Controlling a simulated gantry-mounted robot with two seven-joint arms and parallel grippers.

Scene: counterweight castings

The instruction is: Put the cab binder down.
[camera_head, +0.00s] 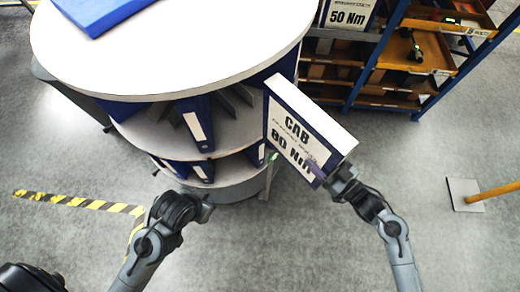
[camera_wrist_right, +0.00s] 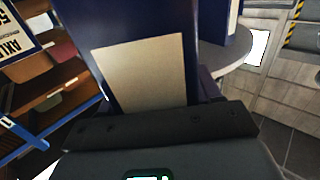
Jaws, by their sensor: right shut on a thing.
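The cab binder (camera_head: 299,137) is blue with a white label reading "CAB" and "80 Nm". It stands tilted at the right side of the round tiered shelf (camera_head: 150,88). I cannot tell whether it touches the shelf. My right gripper (camera_head: 338,180) is shut on its lower right edge. In the right wrist view the binder (camera_wrist_right: 194,52) fills the middle, with a plain beige patch facing the camera. My left gripper (camera_head: 207,208) is empty in front of the shelf's lower tier; its jaw opening is not clear.
A blue binder (camera_head: 97,12) lies on the shelf's white top. Blue binders (camera_head: 197,122) stand in the lower tiers. A rack with bins (camera_head: 412,50) and a "50 Nm" binder (camera_head: 349,13) stand behind at right. A post base (camera_head: 464,194) is at far right.

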